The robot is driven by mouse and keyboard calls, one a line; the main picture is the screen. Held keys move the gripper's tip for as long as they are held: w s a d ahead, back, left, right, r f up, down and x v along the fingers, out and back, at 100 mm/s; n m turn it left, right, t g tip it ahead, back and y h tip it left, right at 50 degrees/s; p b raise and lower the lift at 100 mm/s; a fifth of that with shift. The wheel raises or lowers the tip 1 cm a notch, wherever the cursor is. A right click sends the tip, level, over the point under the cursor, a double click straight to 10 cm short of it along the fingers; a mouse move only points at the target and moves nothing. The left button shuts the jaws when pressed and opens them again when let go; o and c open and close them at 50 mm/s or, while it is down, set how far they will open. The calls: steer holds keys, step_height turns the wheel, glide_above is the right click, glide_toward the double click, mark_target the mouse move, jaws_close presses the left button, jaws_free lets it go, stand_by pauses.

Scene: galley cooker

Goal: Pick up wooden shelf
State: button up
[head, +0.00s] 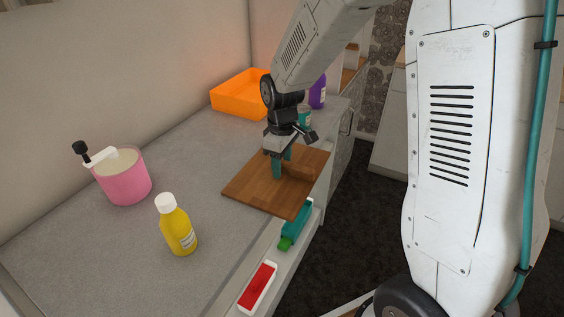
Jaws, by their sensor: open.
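The wooden shelf (255,187) is a brown board lying on the grey counter at its right edge, in the middle of the head view. Its near right corner reaches the counter's edge. Nothing shows between the fingers. I cannot tell whether the fingertips touch the board. My gripper hides part of the board behind it.
An orange tray (236,99) and a purple bottle (318,93) stand behind. A pink pot (124,182) and a yellow bottle (178,228) stand left. The counter's middle is clear.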

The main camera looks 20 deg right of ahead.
step_height(320, 180, up, 7)
steer(key=shift+r, duration=0.4)
